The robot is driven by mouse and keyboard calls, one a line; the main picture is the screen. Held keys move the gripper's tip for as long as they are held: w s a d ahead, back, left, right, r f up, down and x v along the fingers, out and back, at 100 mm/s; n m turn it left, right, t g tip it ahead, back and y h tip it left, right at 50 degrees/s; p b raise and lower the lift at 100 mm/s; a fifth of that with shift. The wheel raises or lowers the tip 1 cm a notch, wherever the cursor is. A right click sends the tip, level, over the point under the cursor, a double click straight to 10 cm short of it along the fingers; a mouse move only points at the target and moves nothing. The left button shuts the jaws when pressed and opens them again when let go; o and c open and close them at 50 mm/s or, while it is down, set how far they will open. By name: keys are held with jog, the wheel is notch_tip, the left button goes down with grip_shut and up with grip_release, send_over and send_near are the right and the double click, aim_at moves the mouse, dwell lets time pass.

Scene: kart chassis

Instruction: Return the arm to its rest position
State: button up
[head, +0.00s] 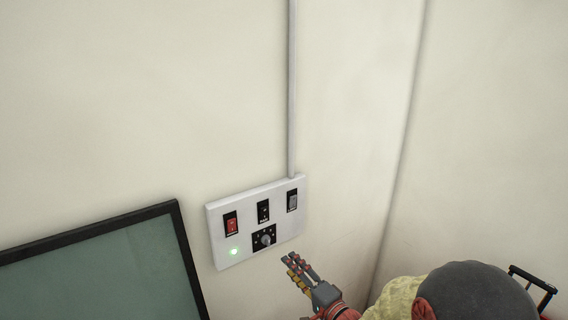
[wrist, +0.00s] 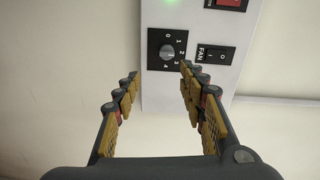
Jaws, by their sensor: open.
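My gripper (head: 296,270) is at the lower right of the white switch panel (head: 246,202) in the head view, just off its lower edge. In the wrist view my gripper (wrist: 158,92) is open, with its two fingers spread and nothing between them. The panel (wrist: 160,98) lies beyond the fingertips. A grey rotary knob (wrist: 170,52) with a numbered dial shows ahead between the fingers. My arm shows at the lower right of the head view and partly hides the wall there.
The panel carries a red switch (head: 231,225), a black switch (head: 263,211), a grey switch (head: 292,201) and a lit green lamp (head: 234,251). A conduit (head: 292,90) runs up the wall. A dark-framed board (head: 100,270) is at lower left. The wall corner is at right.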

jog(key=s+d+f+n+g+h, duration=0.1)
jog(key=d+f+n+g+h, duration=0.3)
jog(key=f, duration=0.7)
jog(key=s+d+f+n+g+h, duration=0.3)
jog(key=s+d+h, duration=0.2)
jog(key=s+d, duration=0.4)
jog(key=s+d+r+n+g+b, duration=0.1)
jog(key=s+r+b, duration=0.2)
jog(key=s+r, duration=0.5)
jog(key=s+d+r+n+g+b, duration=0.1)
jog(key=s+r+b, duration=0.3)
jog(key=s+r, duration=0.5)
jog(key=s+n, duration=0.1)
jog(key=s, duration=0.5)
jog(key=shift+d+r+h, duration=0.25)
jog(key=shift+d+h, duration=0.05)
jog(key=shift+s, duration=0.15)
jog(key=shift+c, duration=0.6)
